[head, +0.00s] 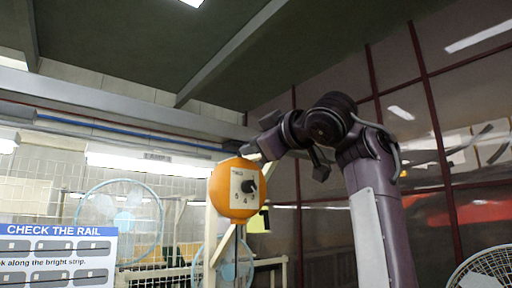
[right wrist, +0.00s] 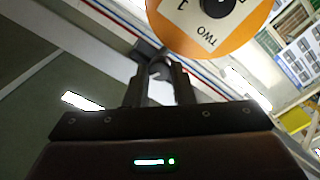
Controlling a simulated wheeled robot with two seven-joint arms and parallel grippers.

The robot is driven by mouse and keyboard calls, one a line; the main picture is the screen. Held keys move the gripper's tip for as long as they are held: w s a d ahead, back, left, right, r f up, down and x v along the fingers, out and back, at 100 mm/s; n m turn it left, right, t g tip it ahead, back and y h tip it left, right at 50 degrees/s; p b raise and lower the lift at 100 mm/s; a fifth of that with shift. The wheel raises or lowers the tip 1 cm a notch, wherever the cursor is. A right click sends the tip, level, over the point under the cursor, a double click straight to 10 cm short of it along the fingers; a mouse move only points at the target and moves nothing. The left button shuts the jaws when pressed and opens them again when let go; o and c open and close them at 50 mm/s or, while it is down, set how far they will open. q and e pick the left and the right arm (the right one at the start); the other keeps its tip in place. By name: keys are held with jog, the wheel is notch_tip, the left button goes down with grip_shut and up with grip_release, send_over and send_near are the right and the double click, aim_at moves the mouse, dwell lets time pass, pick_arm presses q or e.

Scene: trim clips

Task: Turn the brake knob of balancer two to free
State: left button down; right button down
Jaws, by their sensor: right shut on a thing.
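Balancer two (head: 228,206) is an orange round drum hanging in the middle of the head view. Its pale plate (right wrist: 198,32) reads TWO, upside down in the right wrist view, with numbers around a black dial knob (head: 249,186). A small dark grey part (right wrist: 149,47), seemingly the brake knob, sits at the drum's rim. My right gripper (right wrist: 160,72) is shut on this part, its fingers on either side; they hide some of it. In the head view my right gripper (head: 248,153) is at the drum's upper edge, clear of the black dial knob. My left gripper is out of view.
A sign headed CHECK THE RAIL (head: 55,231) stands at the lower left. A large pale fan (head: 122,222) is behind it. A post and frame (head: 211,235) stand behind the drum. A yellow tag (head: 258,222) hangs just right of it. Dark panelled glass fills the right side.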

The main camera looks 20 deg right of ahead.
jog(key=shift+n, duration=2.3)
jog(key=c, duration=1.2)
grip_release()
jog(key=shift+w, duration=0.1)
jog(key=shift+c, duration=0.2)
jog(key=b+v, duration=0.4)
jog(key=v, duration=0.3)
jog(key=shift+s+d, duration=0.15)
jog(key=shift+s, duration=0.25)
